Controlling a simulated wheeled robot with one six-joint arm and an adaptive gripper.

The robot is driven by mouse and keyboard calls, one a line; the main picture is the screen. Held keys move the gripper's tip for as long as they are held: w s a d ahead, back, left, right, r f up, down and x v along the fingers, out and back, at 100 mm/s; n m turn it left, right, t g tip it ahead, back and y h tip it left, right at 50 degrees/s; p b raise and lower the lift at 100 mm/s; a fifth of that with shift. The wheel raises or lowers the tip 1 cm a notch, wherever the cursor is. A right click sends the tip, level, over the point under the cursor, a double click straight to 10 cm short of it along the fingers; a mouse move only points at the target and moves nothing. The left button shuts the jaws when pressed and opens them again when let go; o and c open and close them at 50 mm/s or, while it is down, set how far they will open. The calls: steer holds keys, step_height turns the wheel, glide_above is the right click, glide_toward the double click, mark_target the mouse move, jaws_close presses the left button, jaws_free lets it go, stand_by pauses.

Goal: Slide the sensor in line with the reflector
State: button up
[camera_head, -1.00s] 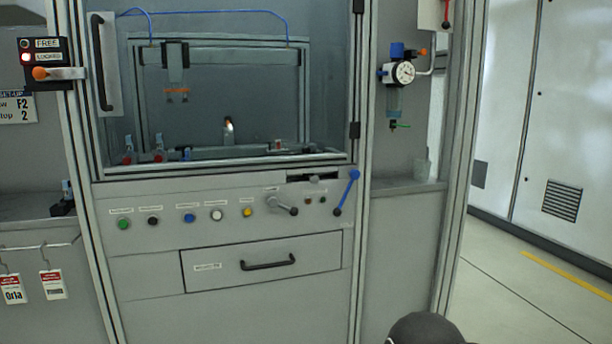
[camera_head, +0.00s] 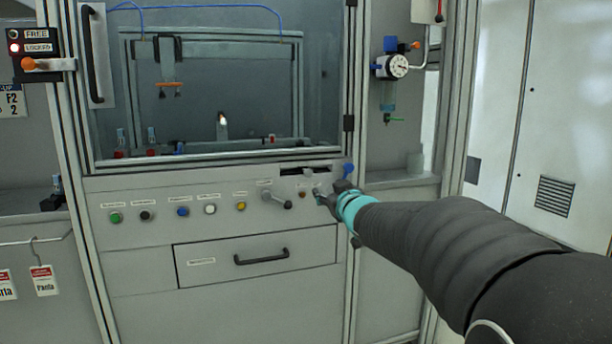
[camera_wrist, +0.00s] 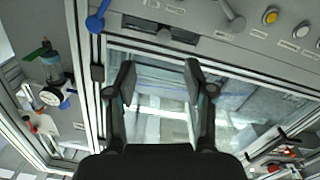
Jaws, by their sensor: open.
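A dark horizontal slot (camera_head: 290,171) is set in the panel under the window, with a small grey slider (camera_head: 311,172) in it. The slot also shows near the top of the wrist view (camera_wrist: 140,22). I cannot tell for sure which part is the sensor or the reflector. My gripper (camera_wrist: 159,70) is open and empty. In the wrist view its fingers stand apart, below the slot in the picture, against the window. In the head view my gripper (camera_head: 324,194) is in front of the panel, just below and right of the slider; contact cannot be told.
A blue lever (camera_head: 348,170) stands right of the slot, close to my arm. A grey-handled knob (camera_head: 278,198) and several coloured buttons lie to the left. A drawer (camera_head: 215,262) is below. The glass window (camera_head: 260,70) is closed. A gauge (camera_head: 391,67) hangs at right.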

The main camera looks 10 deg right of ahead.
mark_target(309, 173)
steer(key=shift+y, duration=0.4)
steer(key=w+a, duration=0.1)
steer(key=w, duration=0.8)
steer(key=w+a, duration=0.1)
steer(key=w, duration=0.3)
steer(key=shift+w+a+r+p, duration=0.3)
steer(key=shift+r+p, duration=0.05)
steer(key=shift+p, duration=0.05)
jaws_close()
